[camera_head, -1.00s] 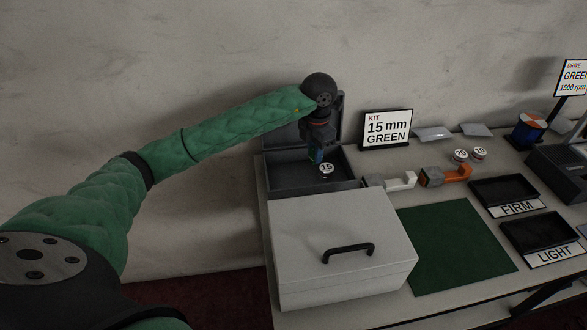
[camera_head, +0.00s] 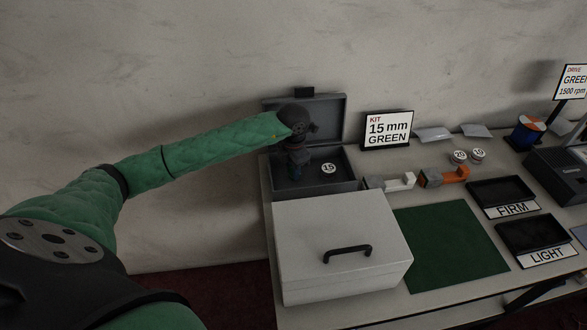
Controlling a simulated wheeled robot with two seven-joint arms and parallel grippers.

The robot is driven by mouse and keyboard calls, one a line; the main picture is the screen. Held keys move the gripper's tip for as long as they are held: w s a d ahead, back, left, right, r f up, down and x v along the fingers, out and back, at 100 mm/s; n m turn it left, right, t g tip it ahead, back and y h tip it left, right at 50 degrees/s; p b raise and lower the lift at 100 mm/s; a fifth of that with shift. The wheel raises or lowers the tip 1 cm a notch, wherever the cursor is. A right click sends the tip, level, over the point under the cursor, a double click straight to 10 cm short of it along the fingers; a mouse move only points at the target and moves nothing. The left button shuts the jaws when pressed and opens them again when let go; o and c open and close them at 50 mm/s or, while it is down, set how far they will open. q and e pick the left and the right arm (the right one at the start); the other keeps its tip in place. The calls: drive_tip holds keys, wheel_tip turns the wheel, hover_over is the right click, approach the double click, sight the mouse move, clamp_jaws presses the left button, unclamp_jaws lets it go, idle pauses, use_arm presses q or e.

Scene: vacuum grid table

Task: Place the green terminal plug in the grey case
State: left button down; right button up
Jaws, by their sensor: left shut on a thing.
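The grey case (camera_head: 336,184) stands open at the back left of the table, its lid raised against the wall side. A white disc marked 15 (camera_head: 328,168) lies inside it. My left gripper (camera_head: 297,176) points down into the left part of the case. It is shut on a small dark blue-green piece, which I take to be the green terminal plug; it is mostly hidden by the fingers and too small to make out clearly. I cannot tell whether it touches the case floor. My right gripper is not in view.
A closed white box (camera_head: 310,235) with a black handle stands in front of the case. A sign reading KIT 15 mm GREEN (camera_head: 388,129) stands right of it. White and orange clamp-like pieces (camera_head: 443,177), a green mat (camera_head: 450,245) and black trays (camera_head: 502,192) lie to the right.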

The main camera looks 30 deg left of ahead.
use_arm(q)
drive_tip(key=shift+f, duration=0.5)
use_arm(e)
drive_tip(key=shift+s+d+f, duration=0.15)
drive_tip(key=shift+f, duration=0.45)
use_arm(q)
drive_tip(key=shift+f, duration=0.1)
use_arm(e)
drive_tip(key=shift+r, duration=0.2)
use_arm(q)
drive_tip(key=c, duration=1.3)
unclamp_jaws()
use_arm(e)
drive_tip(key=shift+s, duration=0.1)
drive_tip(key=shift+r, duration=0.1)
use_arm(q)
drive_tip(key=shift+r, duration=0.65)
wheel_tip(320, 180, up, 11)
drive_tip(key=b, duration=0.4)
drive_tip(key=shift+b, duration=0.35)
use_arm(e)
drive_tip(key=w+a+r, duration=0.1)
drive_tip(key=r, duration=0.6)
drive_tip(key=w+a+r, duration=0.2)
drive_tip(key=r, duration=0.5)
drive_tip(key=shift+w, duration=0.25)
